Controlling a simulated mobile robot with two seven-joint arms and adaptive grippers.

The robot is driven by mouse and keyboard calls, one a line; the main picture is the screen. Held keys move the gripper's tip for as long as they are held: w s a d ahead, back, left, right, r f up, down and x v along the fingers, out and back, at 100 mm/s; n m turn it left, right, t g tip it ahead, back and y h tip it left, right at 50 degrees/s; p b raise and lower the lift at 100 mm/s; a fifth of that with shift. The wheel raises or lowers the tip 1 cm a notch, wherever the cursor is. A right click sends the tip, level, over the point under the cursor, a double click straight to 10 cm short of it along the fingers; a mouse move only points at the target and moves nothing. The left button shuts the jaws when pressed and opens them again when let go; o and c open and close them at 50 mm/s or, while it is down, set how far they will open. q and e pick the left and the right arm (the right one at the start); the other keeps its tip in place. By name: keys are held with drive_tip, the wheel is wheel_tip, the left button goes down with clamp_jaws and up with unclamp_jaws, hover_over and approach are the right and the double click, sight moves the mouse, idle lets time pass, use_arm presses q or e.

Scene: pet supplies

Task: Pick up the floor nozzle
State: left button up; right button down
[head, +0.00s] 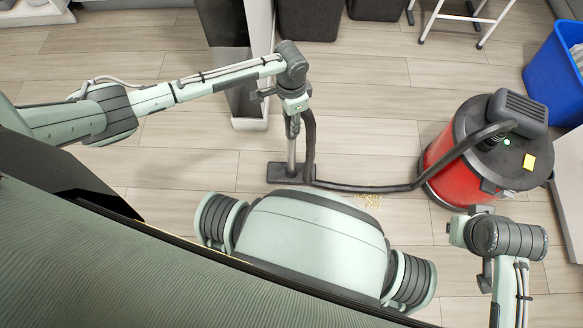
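The floor nozzle (283,172) is a dark, wide, flat head with a grey upright tube. Its head appears to rest on the wooden floor, and a black hose curves down beside the tube. My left gripper (292,130) points down at the top of the tube. Its fingers look closed around the tube, and the tube's upper end is hidden by them. The hose runs right along the floor to a red and black vacuum cleaner (452,163). My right arm is at the lower right, away from the nozzle; its fingers cannot be made out.
Small yellowish crumbs (369,201) lie on the floor near the hose. A white and dark panel (247,100) stands just behind my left arm. Dark bins (309,18) and a white-legged stool (467,20) are at the back. A blue bin (557,75) stands at the right.

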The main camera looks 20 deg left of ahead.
use_arm(q)
drive_tip(key=c, duration=0.5)
drive_tip(key=shift+w+r, duration=0.1)
clamp_jaws()
drive_tip(key=shift+r, duration=0.15)
